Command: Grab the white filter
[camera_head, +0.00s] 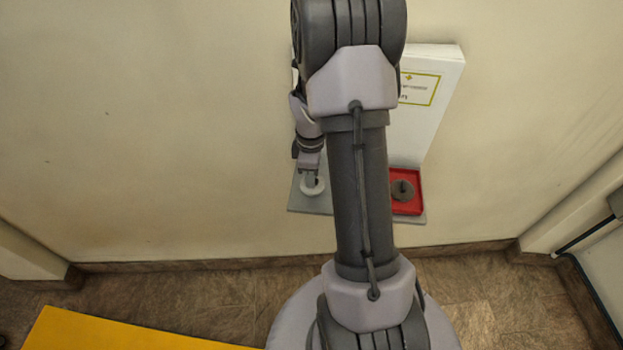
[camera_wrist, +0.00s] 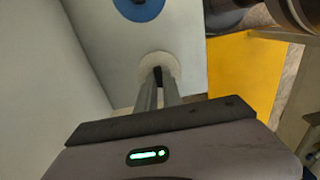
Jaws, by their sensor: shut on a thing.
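The white filter (camera_head: 313,187) is a round white disc at the left end of a grey shelf (camera_head: 297,204) on the wall. My gripper (camera_head: 309,176) is at the filter from above in the head view. In the wrist view the white filter (camera_wrist: 153,59) shows at the fingertips, with a dark part at its middle. My gripper (camera_wrist: 159,85) is shut on the filter. Whether the filter still touches the shelf cannot be told.
A red tray (camera_head: 418,206) with a dark round part (camera_head: 403,190) is at the shelf's right end. A blue disc (camera_wrist: 139,8) shows beyond the filter. A white panel (camera_head: 432,110) stands behind my arm. A yellow surface (camera_head: 110,332) lies at lower left.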

